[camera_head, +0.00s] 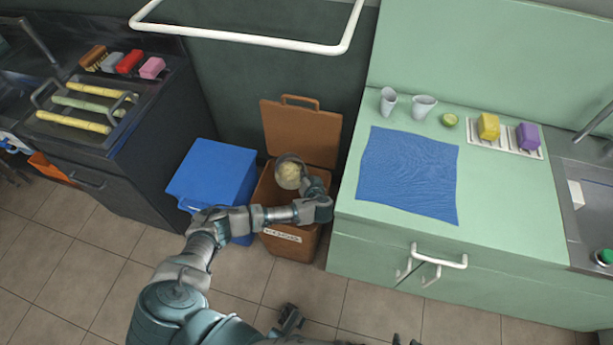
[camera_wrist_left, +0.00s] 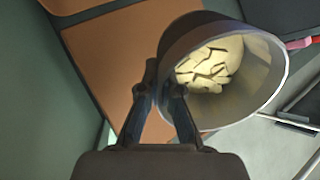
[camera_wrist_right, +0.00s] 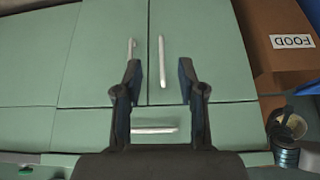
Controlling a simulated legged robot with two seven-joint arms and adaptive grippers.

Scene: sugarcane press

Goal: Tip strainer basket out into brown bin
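The strainer basket (camera_head: 289,173) is a grey round cup with pale yellow chunks inside. It is over the brown bin (camera_head: 290,245), whose lid (camera_head: 301,133) stands open at the back. In the left wrist view the basket (camera_wrist_left: 268,88) is tilted, with its mouth facing right and the chunks still in it. My left gripper (camera_wrist_left: 161,88) is shut on the basket's wall; it also shows in the head view (camera_head: 313,184). My right gripper (camera_wrist_right: 158,80) is open and empty, facing the green cabinet fronts. The bin's inside is mostly hidden.
A blue bin (camera_head: 212,172) stands shut left of the brown bin. The green counter (camera_head: 500,200) to the right carries a blue cloth (camera_head: 408,172), cups, a lime half and sponges. A white rail (camera_head: 250,40) hangs above. A dark press unit (camera_head: 130,150) stands left.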

